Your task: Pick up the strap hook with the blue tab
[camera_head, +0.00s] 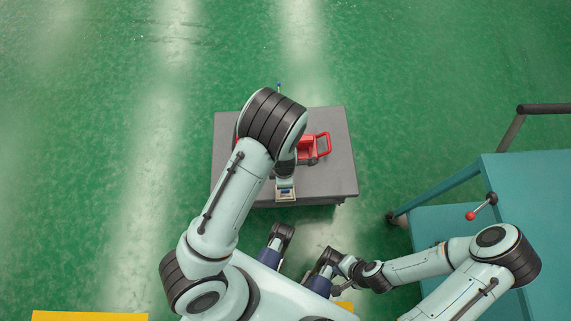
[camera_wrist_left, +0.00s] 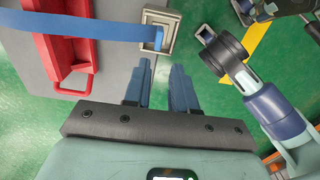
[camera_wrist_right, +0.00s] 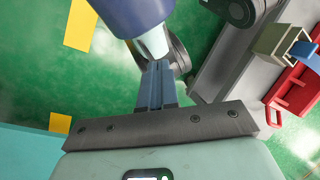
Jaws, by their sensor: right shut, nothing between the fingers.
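The strap hook is a square metal frame (camera_wrist_left: 171,26) at the edge of the grey table, with a blue tab (camera_wrist_left: 158,38) inside it. A blue strap (camera_wrist_left: 80,24) runs from it across a red case (camera_wrist_left: 68,50). The head view shows the hook (camera_head: 285,193) at the table's near edge, below my left arm. My left gripper (camera_wrist_left: 164,66) is open and empty, its fingertips just short of the hook. My left arm hides it in the head view. My right gripper (camera_wrist_right: 157,66) is shut and empty, off to the side and away from the hook.
The grey table (camera_head: 340,180) stands on a green floor, with the red case (camera_head: 316,148) partly hidden by my left arm. A teal cart (camera_head: 525,185) with a dark handle (camera_head: 545,108) stands on the right. Yellow floor markings (camera_head: 90,316) lie at the lower left.

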